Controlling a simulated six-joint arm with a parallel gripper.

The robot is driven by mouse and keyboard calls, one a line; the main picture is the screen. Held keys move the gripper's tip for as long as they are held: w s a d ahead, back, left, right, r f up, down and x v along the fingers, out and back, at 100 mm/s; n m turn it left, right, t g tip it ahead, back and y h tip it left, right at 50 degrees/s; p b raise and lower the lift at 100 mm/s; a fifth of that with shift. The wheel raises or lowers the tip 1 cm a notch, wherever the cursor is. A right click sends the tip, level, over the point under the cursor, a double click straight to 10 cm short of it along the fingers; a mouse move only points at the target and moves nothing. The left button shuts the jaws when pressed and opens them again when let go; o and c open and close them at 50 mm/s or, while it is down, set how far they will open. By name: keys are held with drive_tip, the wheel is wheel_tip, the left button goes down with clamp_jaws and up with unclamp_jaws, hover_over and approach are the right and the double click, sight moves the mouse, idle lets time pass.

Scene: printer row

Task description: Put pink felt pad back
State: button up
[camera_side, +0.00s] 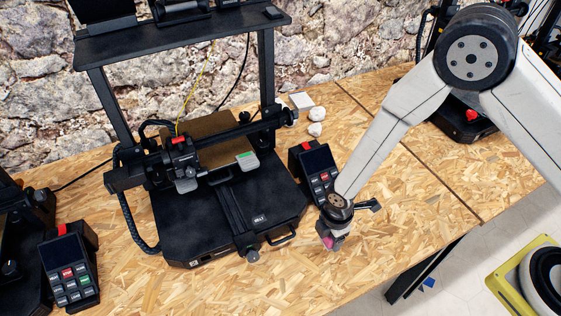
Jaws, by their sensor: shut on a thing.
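The pink felt pad (328,242) shows as a small pink patch at the tip of my gripper (332,238). My gripper points down and is shut on the pad, in front of the printer's control box at the right. Most of the pad is hidden by the fingers. I cannot tell whether the pad touches the table.
A black 3D printer (215,215) stands left of my gripper. A control box with a screen (316,160) stands just behind it. White lumps (316,121) lie farther back. The wooden table (400,215) is clear to the right, up to its front edge.

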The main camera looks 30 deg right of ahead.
sight(328, 242)
drive_tip(key=shift+w+f, duration=0.1)
drive_tip(key=shift+f, duration=1.6)
drive_tip(key=shift+f, duration=0.1)
drive_tip(key=o, duration=1.3)
drive_tip(key=shift+o, duration=0.2)
drive_tip(key=shift+r, duration=6.15)
